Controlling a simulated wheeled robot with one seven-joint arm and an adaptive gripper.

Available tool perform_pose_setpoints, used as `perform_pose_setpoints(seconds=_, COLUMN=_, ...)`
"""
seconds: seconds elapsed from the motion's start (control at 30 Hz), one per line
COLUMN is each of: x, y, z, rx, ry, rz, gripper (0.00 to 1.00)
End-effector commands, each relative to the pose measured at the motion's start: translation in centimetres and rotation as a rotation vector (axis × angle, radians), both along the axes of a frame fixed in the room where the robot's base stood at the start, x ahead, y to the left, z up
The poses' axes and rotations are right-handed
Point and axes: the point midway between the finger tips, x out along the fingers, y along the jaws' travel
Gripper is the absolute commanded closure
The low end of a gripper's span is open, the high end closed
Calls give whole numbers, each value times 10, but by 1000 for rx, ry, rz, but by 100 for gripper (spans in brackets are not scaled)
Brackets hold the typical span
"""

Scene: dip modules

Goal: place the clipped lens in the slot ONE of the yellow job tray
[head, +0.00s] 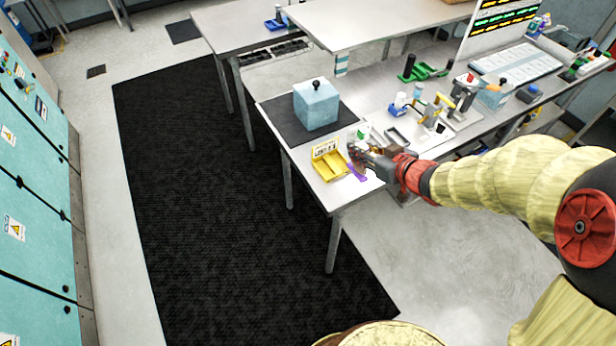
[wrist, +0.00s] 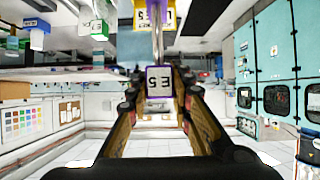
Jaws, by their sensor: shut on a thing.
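The yellow job tray (head: 330,168) lies near the front corner of the white bench, with a white label plate standing at its back. My gripper (head: 358,160) is just right of the tray and low over the bench. A purple clip (head: 357,174) shows below the fingers. In the wrist view, my gripper (wrist: 158,88) is shut on the purple-edged clip (wrist: 159,82), which bears a white label with dark marks. A grey rod stands beyond the clip. The lens glass cannot be made out. A yellow labelled part (wrist: 169,17) appears at the top of the wrist view.
A pale blue box (head: 316,104) with a black knob sits on a dark mat behind the tray. A small green-and-white bottle (head: 362,133) and a grey tray (head: 397,138) stand close to my gripper. The bench's front edge is near.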

Motion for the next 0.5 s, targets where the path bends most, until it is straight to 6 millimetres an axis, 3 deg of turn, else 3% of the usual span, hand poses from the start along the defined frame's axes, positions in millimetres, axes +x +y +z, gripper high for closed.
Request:
perform_pose_setpoints(seconds=0.17, x=11, y=12, z=-10, rx=13, ry=14, rz=-5, gripper=100)
perform_pose_setpoints(seconds=0.5, x=65, y=64, z=-44, rx=13, ry=14, rz=-3, gripper=100)
